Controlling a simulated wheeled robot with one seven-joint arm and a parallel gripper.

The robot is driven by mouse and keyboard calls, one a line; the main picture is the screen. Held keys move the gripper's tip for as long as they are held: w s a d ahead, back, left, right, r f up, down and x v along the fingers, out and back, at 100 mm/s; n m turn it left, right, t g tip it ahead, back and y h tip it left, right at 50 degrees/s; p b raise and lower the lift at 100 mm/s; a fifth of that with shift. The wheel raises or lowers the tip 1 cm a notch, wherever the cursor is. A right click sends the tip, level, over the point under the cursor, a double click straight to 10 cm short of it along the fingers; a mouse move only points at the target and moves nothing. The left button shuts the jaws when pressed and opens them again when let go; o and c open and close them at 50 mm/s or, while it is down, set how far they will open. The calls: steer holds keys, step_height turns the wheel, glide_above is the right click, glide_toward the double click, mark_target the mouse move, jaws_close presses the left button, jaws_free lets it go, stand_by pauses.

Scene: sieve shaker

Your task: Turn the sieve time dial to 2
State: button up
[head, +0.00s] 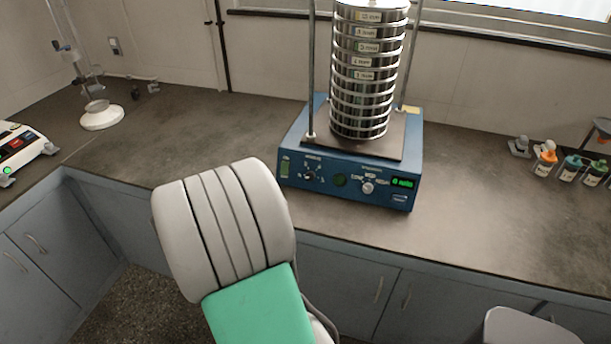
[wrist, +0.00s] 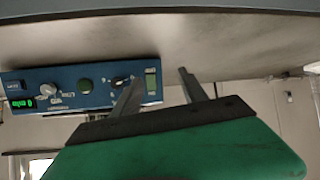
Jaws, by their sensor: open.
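The blue sieve shaker base (head: 345,190) stands on the bench and carries a tall stack of metal sieves (head: 365,75). Its front has a dark dial (head: 308,175) at left, a green button (head: 340,180), a pale knob (head: 368,187) at right and a lit green display (head: 403,183). The wrist view is upside down and shows the dark dial (wrist: 120,82) and the pale knob (wrist: 47,90). Dial labels are too small to read surely. My gripper (wrist: 158,75) is open and empty, its fingers apart from the panel, one overlapping the panel near the dark dial. The head view hides it.
Several small bottles (head: 568,168) stand at the bench's right. A white-based stand (head: 101,116) and a white device (head: 20,147) are at left.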

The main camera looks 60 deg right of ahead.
mark_target(309, 177)
steer(key=s+d+m+g+h, duration=0.2)
steer(key=s+d+h, duration=0.1)
steer(key=s+d, duration=0.6)
steer(key=x, duration=0.5)
steer(key=w+p+x, duration=0.1)
steer(key=x, duration=0.1)
steer(key=shift+d+f, duration=0.2)
steer(key=shift+f, duration=0.25)
steer(key=shift+c, duration=0.3)
jaws_close()
